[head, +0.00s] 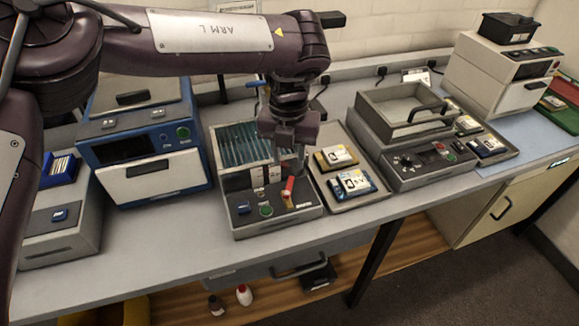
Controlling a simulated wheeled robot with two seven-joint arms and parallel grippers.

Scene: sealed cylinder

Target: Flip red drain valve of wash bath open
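The wash bath (250,222) stands on the bench in the middle of the head view, a grey box with a dark ribbed rack at its back and a front panel. The red drain valve (289,187) is a small red handle on the right of that panel, standing roughly upright on a brass-coloured base. My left gripper (293,165) points down from above, just over and behind the red handle. Its fingers are dark and small, so I cannot tell whether they touch the handle or how far apart they are. My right gripper is not in view.
A tray with labelled packs (352,181) stands close on the right of the bath. A blue-fronted machine (145,145) is to the left, and a lidded grey unit (425,165) is farther right. The bench's front strip (160,265) is clear.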

